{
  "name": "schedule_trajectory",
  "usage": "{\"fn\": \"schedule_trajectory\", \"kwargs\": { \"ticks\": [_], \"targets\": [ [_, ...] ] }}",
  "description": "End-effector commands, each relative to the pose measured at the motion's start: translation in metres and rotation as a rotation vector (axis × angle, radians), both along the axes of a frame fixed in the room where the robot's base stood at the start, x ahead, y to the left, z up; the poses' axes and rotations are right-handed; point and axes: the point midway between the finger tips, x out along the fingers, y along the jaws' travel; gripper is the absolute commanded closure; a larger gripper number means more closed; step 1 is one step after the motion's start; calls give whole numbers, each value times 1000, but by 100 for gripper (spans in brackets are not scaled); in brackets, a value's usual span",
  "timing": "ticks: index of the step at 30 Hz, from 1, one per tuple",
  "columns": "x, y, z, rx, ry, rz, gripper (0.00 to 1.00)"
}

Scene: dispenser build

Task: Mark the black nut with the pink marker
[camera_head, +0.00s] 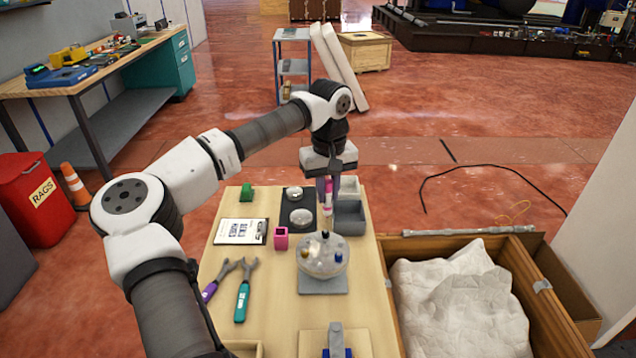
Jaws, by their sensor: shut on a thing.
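My gripper (328,182) points down over the far middle of the wooden table. It is shut on a slim pink and white thing, which looks like the pink marker (328,193). Below and nearer stands a pale round dispenser (313,268) on a grey base, with small coloured pieces on top, including a gold one (305,253) and a blue one (339,257). A small dark piece (325,235) at its far side may be the black nut; it is too small to be sure. The marker is apart from the dispenser's near pieces.
A pink square holder (281,238) stands left of the dispenser. A dark tray (299,195) with round silver pieces and grey bins (349,215) lie behind. Two wrenches (243,288) and a printed card (241,231) lie left. A wooden crate (389,305) stands right.

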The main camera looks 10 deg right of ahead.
Motion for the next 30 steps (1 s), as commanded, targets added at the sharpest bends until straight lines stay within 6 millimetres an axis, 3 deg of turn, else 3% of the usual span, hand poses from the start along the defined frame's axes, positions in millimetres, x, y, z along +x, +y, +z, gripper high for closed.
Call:
{"fn": "schedule_trajectory", "kwargs": {
  "ticks": [22,30],
  "targets": [
    [0,0,-38,-1,0,0,100],
    [0,0,-36,-1,0,1,100]
  ]
}}
